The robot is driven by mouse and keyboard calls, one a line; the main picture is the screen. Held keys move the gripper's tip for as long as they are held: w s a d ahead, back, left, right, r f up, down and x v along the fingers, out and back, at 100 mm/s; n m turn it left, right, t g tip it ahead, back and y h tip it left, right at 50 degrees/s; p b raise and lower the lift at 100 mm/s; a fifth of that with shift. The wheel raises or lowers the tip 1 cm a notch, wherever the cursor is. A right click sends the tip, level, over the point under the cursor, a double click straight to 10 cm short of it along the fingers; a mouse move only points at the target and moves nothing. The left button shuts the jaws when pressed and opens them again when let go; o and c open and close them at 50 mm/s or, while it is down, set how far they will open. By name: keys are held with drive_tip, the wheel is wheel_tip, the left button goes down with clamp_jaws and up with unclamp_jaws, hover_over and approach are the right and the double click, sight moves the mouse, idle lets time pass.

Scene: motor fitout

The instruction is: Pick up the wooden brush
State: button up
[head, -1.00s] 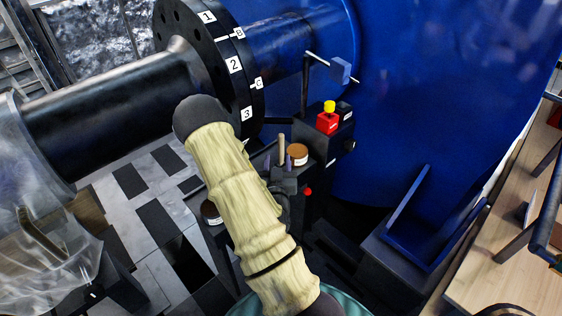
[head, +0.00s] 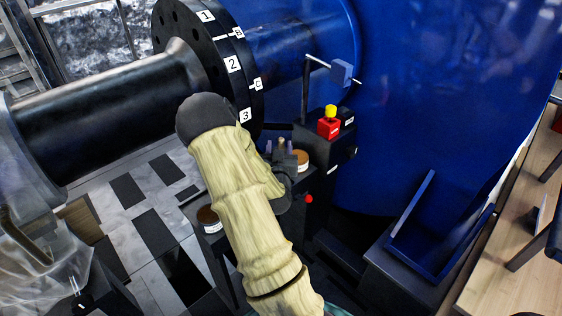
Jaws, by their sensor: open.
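The wooden brush (head: 282,143) shows only as a short piece of pale handle, standing roughly upright at the dark bench beside the blue housing. Its lower part is hidden behind my gripper. My gripper (head: 279,149) is open, with its purple-tipped fingers pointing up and away. The handle appears between or just beyond the fingers. I cannot tell whether they touch it.
A brown-lidded jar (head: 300,157) stands close to the right of my gripper. Another jar (head: 208,217) sits left of my arm. The black flange (head: 233,65) and blue housing (head: 420,110) rise beyond.

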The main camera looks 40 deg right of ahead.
drive_tip(key=shift+d, duration=0.1)
drive_tip(key=x, duration=0.5)
drive_tip(key=shift+d, duration=0.2)
drive_tip(key=shift+c, duration=0.3)
clamp_jaws()
